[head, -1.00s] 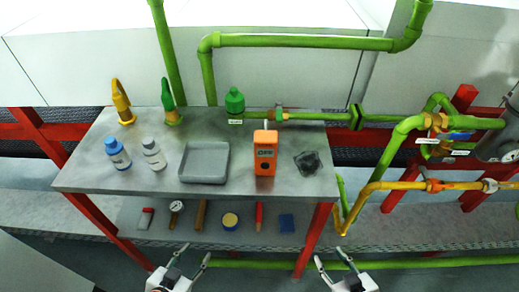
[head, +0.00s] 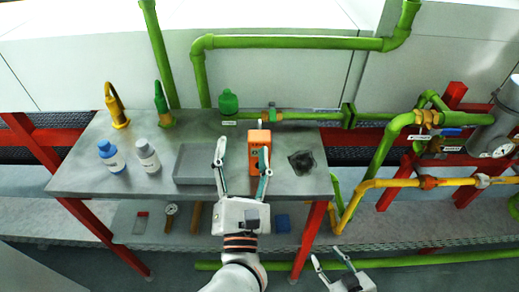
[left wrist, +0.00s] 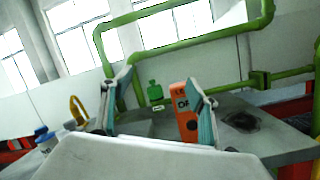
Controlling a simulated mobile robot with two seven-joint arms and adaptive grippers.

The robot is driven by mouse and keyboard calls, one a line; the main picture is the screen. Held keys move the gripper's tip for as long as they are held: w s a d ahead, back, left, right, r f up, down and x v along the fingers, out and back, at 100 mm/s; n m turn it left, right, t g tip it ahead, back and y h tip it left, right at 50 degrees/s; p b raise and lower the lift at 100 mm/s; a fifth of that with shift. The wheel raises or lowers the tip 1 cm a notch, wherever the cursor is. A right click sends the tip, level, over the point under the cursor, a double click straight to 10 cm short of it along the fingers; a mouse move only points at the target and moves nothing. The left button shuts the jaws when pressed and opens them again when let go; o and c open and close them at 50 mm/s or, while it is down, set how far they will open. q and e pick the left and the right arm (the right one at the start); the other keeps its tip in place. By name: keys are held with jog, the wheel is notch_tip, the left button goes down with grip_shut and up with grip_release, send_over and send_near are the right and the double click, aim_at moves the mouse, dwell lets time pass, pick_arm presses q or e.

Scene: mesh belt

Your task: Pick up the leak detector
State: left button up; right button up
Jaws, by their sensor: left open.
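The leak detector is most likely the orange box (head: 259,145) with a dark label and a short probe on top, standing upright on the grey table. It also shows in the left wrist view (left wrist: 184,110), partly behind a finger. My left gripper (head: 242,160) is open in front of it. Its right finger overlaps the box's lower part in the head view, and its left finger is over the tray's right side. I cannot tell whether a finger touches the box. My right gripper (head: 333,258) is low at the bottom right, empty, its fingers apart.
Green and yellow pipes run behind and right. A lower shelf holds small tools.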

aim_at(258, 149)
pick_arm(q)
jog(key=d+f+n+g, duration=0.2)
jog(key=n, duration=0.1)
jog(key=f+n, duration=0.2)
jog(key=shift+w+d+f+g, duration=0.1)
jog(key=shift+w+d+g, duration=0.3)
jog(key=shift+d+f, duration=0.15)
jog(key=shift+f, duration=0.05)
jog(key=shift+w+f, duration=0.1)
jog(key=shift+w, duration=1.05)
jog(key=shift+w+d+p, duration=0.2)
jog(key=shift+w+p, duration=0.5)
jog(key=shift+w, duration=1.95)
jog(key=c, duration=1.5)
pick_arm(e)
jog(key=shift+w+r, duration=0.15)
jog(key=shift+r, duration=0.3)
